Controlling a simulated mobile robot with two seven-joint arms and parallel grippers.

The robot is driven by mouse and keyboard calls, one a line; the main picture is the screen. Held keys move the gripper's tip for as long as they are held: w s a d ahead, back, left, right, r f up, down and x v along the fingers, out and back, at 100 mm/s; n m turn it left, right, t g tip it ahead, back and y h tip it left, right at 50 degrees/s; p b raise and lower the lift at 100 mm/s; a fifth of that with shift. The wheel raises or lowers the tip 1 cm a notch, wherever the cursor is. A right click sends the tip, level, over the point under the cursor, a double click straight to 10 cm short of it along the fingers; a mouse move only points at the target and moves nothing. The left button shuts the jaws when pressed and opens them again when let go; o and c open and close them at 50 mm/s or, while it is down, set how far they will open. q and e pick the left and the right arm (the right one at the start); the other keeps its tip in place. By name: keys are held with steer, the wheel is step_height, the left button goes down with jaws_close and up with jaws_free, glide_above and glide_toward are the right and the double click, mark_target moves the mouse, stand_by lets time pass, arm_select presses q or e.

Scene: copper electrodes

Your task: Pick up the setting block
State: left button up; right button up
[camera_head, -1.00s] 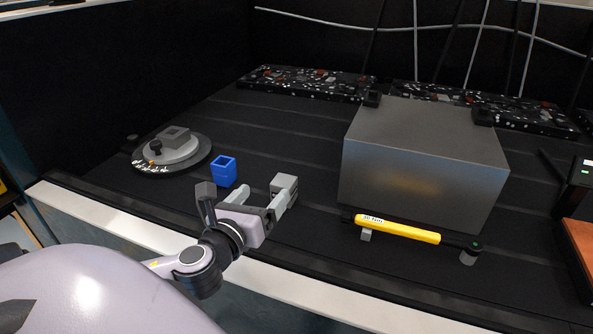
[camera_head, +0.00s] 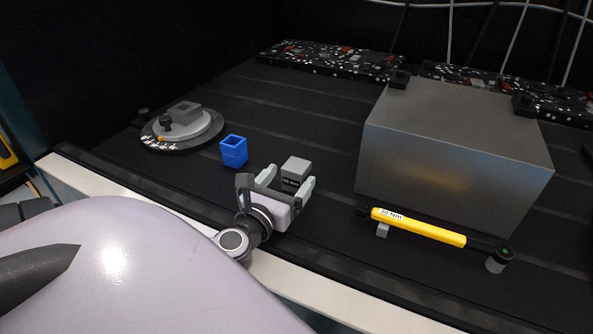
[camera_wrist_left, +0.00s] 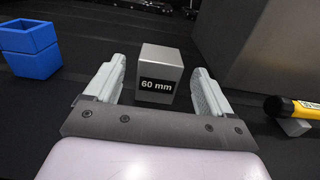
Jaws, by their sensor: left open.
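The setting block (camera_head: 296,170) is a small grey metal block with a black "60 mm" label, standing on the black bench top. In the left wrist view the setting block (camera_wrist_left: 160,72) sits centred ahead, its near part between the two fingers. My left gripper (camera_head: 288,180) is open, with a finger on each side of the block and a gap to each. In the left wrist view the left gripper (camera_wrist_left: 160,80) shows no contact with the block. My right gripper is not in view.
A blue square holder (camera_head: 234,152) stands left of the block. A round grey dial base (camera_head: 183,127) is farther left. A large grey metal box (camera_head: 450,155) stands right, with a yellow torque wrench (camera_head: 418,227) before it. Dark speckled slabs (camera_head: 335,60) lie at the back.

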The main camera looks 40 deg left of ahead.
mark_target(302, 161)
arm_select(q)
steer(key=shift+x, duration=3.1)
jaws_close()
steer(key=shift+r, duration=0.25)
